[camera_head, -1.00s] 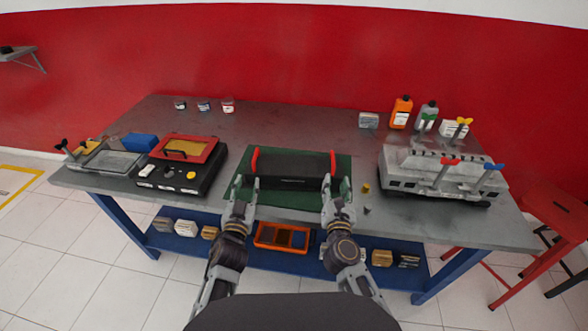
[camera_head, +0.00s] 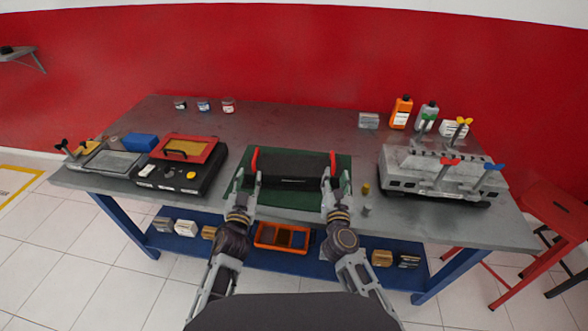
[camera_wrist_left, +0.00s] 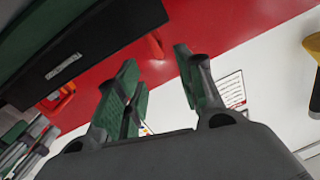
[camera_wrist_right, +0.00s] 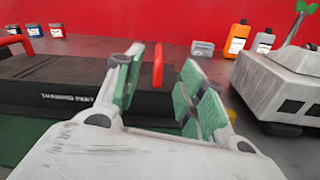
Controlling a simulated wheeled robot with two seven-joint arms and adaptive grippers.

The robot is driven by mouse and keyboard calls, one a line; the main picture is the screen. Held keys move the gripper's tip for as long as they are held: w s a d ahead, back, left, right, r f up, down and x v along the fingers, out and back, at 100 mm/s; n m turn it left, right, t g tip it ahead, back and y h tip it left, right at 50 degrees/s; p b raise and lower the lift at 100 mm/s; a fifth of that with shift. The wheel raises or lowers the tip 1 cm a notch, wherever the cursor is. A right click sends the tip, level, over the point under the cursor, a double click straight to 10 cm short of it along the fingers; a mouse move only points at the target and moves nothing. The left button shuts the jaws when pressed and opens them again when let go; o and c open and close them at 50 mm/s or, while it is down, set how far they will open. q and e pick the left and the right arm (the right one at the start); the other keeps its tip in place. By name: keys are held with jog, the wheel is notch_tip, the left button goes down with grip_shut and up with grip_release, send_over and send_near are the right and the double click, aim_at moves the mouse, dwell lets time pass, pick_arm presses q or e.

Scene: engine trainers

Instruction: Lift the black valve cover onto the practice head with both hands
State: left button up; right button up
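The black valve cover (camera_head: 292,165) lies on a green mat (camera_head: 290,201) at the table's middle front, with a red handle (camera_head: 255,160) at its left end and another (camera_head: 333,163) at its right end. The grey practice head (camera_head: 425,172) stands to the right, with coloured wing-shaped knobs on it. My left gripper (camera_head: 252,178) is open near the left handle, which shows between its fingers in the left wrist view (camera_wrist_left: 155,45). My right gripper (camera_head: 328,178) is open near the right handle, which shows between its fingers in the right wrist view (camera_wrist_right: 158,65).
A black box with a red-framed top (camera_head: 180,165) and a grey tray (camera_head: 108,161) stand left. Bottles (camera_head: 401,112) and small boxes stand at the back right, jars (camera_head: 203,104) at the back left. Small brass and grey pieces (camera_head: 365,189) lie between mat and head.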

aim_at(253, 162)
pick_arm(q)
jog(key=shift+w+d, duration=0.15)
jog(key=shift+w, duration=1.65)
jog(key=shift+w+d, duration=0.15)
jog(key=shift+w, duration=1.7)
jog(key=shift+w+d, duration=0.15)
jog(key=shift+w, duration=1.65)
pick_arm(e)
jog(key=shift+w+d, duration=0.15)
jog(key=shift+w, duration=1.65)
jog(key=shift+w+d, duration=0.2)
jog(key=shift+w, duration=1.65)
jog(key=shift+w+d, duration=0.15)
jog(key=shift+w, duration=1.65)
pick_arm(q)
grip_shut()
pick_arm(e)
grip_shut()
pick_arm(q)
jog(key=shift+r, duration=0.1)
pick_arm(e)
jog(key=shift+r, duration=0.1)
